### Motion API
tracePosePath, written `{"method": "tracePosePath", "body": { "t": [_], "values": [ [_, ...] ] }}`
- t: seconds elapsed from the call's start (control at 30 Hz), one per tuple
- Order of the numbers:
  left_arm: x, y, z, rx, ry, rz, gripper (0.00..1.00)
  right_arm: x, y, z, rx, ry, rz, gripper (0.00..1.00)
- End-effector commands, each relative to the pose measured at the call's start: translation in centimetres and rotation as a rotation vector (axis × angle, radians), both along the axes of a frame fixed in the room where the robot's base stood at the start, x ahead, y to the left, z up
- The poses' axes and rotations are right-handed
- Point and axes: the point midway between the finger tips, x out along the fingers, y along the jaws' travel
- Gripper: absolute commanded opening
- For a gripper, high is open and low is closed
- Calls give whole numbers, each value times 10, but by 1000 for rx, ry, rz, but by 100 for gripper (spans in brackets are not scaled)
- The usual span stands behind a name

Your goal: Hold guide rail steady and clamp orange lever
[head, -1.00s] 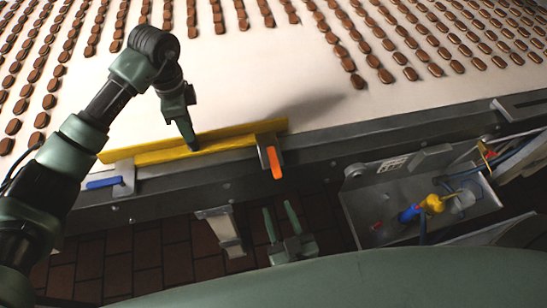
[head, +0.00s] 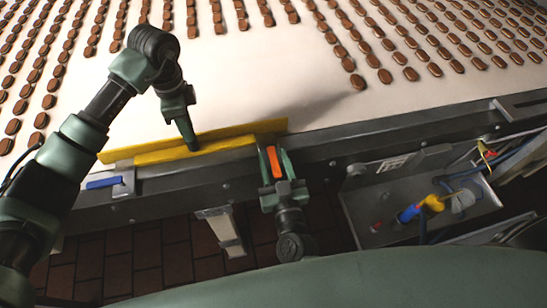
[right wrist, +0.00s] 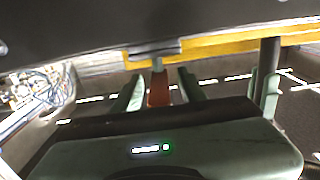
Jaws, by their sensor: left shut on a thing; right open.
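The yellow guide rail (head: 222,147) lies along the near edge of the conveyor; it also shows as a yellow strip in the right wrist view (right wrist: 225,46). My left gripper (head: 191,145) points down and is shut on the rail near its middle. The orange lever (head: 274,162) is at the rail's right end and looks reddish in the right wrist view (right wrist: 158,90). My right gripper (head: 276,165) is open, with one finger on each side of the lever. Whether the fingers touch the lever is unclear.
A blue lever (head: 103,183) on a clamp is at the rail's left end. The conveyor belt (head: 240,75) carries rows of brown sandwich biscuits. An open metal box (head: 385,205) with a blue and yellow fitting is to the right. A grey bracket (head: 221,230) hangs below the conveyor edge.

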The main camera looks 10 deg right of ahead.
Motion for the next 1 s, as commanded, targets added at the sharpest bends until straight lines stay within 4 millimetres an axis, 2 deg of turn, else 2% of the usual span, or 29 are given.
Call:
{"method": "tracePosePath", "body": {
  "t": [0.33,0.4,0.5,1.0],
  "values": [
    [0,0,0,0,0,0,0,4,0,0,0,1,0,42],
    [0,0,0,0,0,0,0,4,0,0,0,1,0,22],
    [0,0,0,0,0,0,0,4,0,0,0,1,0,0],
    [0,0,-1,0,0,0,0,4,0,0,0,0,0,0]
  ]
}}
